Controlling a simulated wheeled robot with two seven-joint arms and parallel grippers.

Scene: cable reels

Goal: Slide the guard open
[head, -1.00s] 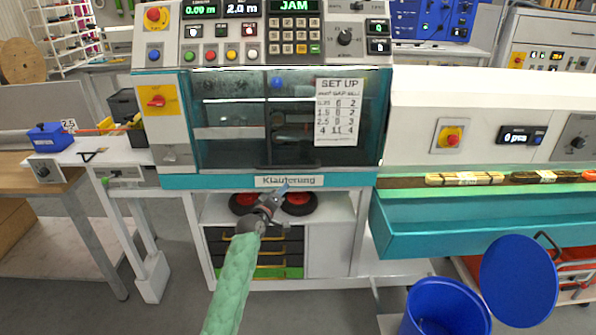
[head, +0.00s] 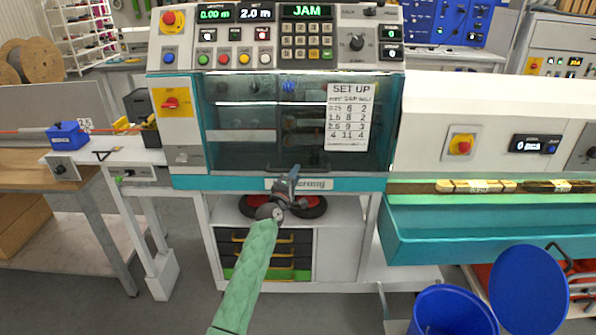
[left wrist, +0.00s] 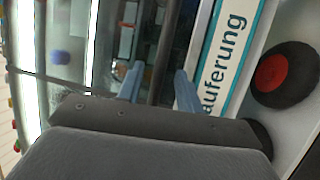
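The guard (head: 240,125) is a tinted see-through panel on the front of the machine, and it is closed across the opening. A set-up sheet (head: 348,117) covers its right part. My left gripper (head: 291,180) is in front of the guard's lower edge, over the white label strip. In the left wrist view, the two blue fingers of my left gripper (left wrist: 158,85) are apart. A dark bar (left wrist: 167,45) runs up the picture between them; I cannot tell whether they touch it. My right gripper is not in view.
The control panel above shows JAM (head: 306,11). A red knob on a yellow plate (head: 171,102) is left of the guard. A teal trough (head: 480,225) is at right, with a blue bin (head: 452,312) below. Reels and drawers (head: 285,245) sit under the machine.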

